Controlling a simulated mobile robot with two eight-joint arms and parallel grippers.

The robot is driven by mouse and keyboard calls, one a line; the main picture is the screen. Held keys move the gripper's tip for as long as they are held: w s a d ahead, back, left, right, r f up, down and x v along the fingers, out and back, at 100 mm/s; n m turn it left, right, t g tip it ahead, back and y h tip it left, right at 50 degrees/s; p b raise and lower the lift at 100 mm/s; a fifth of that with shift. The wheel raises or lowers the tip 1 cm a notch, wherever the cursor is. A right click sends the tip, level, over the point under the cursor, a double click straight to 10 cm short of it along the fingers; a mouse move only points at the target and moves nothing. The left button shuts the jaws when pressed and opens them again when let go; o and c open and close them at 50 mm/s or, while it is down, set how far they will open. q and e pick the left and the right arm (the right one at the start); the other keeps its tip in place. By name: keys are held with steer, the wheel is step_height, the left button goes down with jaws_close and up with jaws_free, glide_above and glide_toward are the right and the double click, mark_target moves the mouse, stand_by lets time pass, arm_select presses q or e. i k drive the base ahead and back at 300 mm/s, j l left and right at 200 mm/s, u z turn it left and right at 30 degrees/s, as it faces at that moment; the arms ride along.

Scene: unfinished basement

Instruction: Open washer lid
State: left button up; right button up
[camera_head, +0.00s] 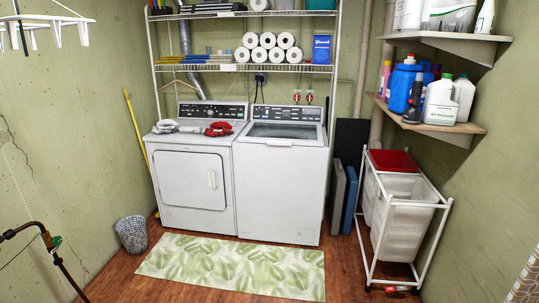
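The washer (280,188) is the white top-loading machine on the right of a pair against the back wall. Its lid (285,143) is on the top face, with a dark glass-like panel (286,130) toward the back. The lid appears to lie flat and closed. The washer's control panel (291,113) stands upright behind it. Neither of my grippers is in view.
A white dryer (190,180) touches the washer's left side, with red cloth (218,129) on top. A leaf-patterned mat (233,266) lies before both. A wheeled hamper rack (402,215) stands right; a wastebasket (132,234) stands left.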

mark_target(319, 143)
steer(key=i, duration=3.3)
steer(key=i+j+z, duration=0.1)
steer(key=i+z, duration=0.2)
steer(key=i, duration=0.3)
